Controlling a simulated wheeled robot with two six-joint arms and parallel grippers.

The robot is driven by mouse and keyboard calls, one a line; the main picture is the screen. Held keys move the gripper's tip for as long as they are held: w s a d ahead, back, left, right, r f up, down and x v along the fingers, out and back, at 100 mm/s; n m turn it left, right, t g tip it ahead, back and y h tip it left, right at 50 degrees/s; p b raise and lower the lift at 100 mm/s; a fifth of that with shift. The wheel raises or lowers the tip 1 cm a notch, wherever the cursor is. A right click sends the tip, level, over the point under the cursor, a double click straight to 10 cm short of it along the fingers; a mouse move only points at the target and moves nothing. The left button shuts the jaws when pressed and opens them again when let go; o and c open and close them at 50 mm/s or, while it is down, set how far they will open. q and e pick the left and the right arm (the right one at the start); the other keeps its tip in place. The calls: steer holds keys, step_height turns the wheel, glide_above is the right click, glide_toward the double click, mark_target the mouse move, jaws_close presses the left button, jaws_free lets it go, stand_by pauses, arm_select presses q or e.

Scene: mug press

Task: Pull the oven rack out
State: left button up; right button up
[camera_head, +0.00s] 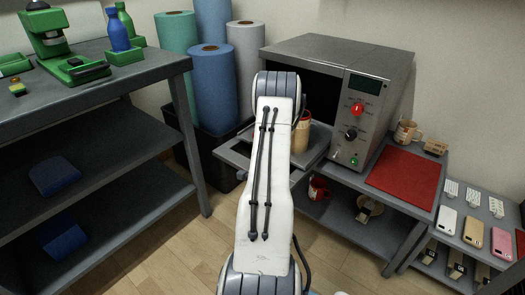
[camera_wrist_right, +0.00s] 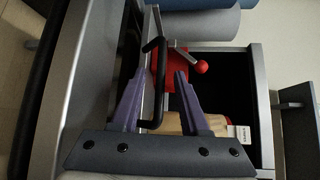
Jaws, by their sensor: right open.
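The grey oven (camera_head: 345,60) stands at the back right, its front open on a dark inside. A flat grey panel with a raised rim (camera_head: 316,154) juts out from below the opening. I cannot tell whether it is the door or the rack. My right gripper (camera_wrist_right: 160,72) has purple fingers, open on either side of a black bar handle (camera_wrist_right: 157,60); contact cannot be told. In the head view my white arm hides this gripper and much of the oven front. My left gripper is not in view.
A tan and red mug (camera_head: 301,132) stands by the oven opening, close behind my arm. A red mat (camera_head: 404,170) lies right of the oven. Tall rolls (camera_head: 213,85) stand at the left back. A dark shelf unit (camera_head: 120,75) is at the left.

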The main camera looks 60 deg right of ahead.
steer(key=p+v, duration=0.1)
steer(key=v, duration=0.8)
steer(key=shift+s+a, duration=0.2)
